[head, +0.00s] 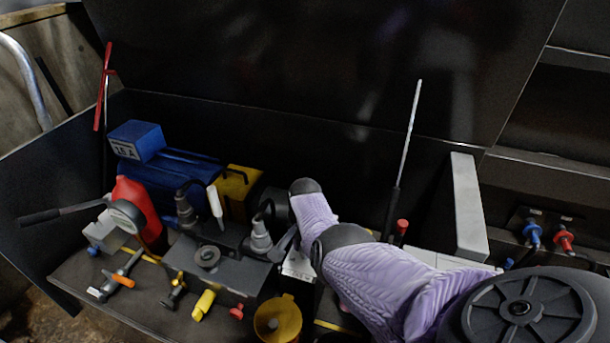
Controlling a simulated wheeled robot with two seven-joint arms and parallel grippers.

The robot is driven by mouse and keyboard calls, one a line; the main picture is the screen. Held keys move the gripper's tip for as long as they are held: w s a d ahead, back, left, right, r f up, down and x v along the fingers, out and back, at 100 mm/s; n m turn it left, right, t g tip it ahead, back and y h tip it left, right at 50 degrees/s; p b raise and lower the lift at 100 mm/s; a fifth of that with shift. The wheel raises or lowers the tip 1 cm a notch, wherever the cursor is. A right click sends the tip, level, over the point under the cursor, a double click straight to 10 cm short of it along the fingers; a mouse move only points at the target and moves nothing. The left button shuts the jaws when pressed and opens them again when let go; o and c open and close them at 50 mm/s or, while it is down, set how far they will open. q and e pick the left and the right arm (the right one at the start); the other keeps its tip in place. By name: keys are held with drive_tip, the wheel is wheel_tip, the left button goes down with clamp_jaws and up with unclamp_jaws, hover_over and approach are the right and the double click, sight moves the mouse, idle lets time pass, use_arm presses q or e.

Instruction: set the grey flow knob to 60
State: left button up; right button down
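A round dark grey knob (207,256) sits on top of the dark grey valve block (225,277), left of centre in the head view. I cannot be sure it is the flow knob, and no scale or pointer can be read on it. My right arm, in a purple sleeve, comes in from the right. Its gripper (283,244) is small and partly hidden by the arm, beside the block's right end and apart from the round knob. Its finger opening cannot be made out. A white labelled plate (299,266) is partly covered by my arm. My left gripper is not in view.
A yellow handle (203,305) and a yellow cup (278,319) are in front. A thin upright rod (408,135) and a grey post (468,205) stand behind my arm.

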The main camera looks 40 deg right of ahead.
idle(0.3)
drive_tip(key=shift+c, duration=1.7)
unclamp_jaws()
wheel_tip(320, 180, up, 6)
drive_tip(key=p, duration=0.4)
drive_tip(key=shift+f, duration=0.2)
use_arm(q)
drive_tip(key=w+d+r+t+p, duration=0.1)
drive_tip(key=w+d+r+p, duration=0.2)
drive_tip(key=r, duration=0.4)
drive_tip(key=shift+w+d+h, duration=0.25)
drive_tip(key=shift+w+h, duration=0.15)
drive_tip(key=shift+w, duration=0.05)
use_arm(e)
wheel_tip(320, 180, up, 4)
drive_tip(key=shift+r, duration=0.15)
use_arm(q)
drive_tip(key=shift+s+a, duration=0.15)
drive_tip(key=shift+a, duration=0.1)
